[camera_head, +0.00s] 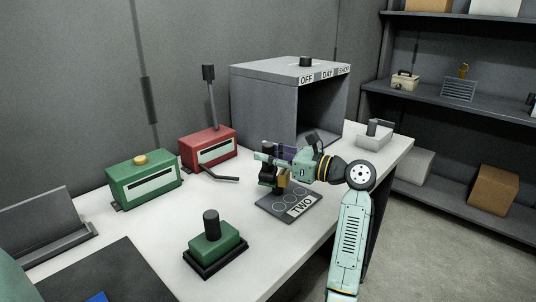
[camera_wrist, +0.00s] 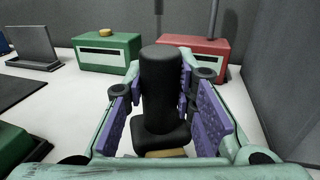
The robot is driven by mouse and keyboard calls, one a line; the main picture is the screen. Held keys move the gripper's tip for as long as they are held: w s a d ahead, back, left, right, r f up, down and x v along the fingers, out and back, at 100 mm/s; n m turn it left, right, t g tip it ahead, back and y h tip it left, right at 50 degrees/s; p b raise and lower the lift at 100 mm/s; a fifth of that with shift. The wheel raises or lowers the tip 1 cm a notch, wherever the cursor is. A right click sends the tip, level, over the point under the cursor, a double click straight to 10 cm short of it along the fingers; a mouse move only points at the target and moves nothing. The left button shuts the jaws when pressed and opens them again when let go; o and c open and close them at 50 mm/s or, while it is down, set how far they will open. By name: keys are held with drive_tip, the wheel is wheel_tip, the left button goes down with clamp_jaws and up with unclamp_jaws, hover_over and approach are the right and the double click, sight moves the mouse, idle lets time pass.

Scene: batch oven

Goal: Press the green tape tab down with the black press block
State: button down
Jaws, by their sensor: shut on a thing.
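My gripper (camera_wrist: 160,105) is shut on the black press block (camera_wrist: 162,80); its purple finger pads stand on both sides of the upright black post. The block has a wider black foot, and a tan piece (camera_wrist: 166,153) shows at its lower edge. In the head view my gripper (camera_head: 272,160) is above the grey plate (camera_head: 298,208) marked TWO, which has several ring outlines. Whether the block touches the plate is hidden.
A green block with a black post (camera_head: 212,242) stands at the front. A green box with a yellow knob (camera_head: 145,178) and a red lever box (camera_head: 208,148) stand behind.

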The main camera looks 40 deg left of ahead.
drive_tip(key=shift+f, duration=0.55)
idle(1.4)
wheel_tip(320, 180, up, 3)
drive_tip(key=shift+f+p, duration=0.1)
drive_tip(key=shift+p, duration=1.15)
drive_tip(key=shift+r, duration=2.7)
drive_tip(key=shift+d, duration=0.1)
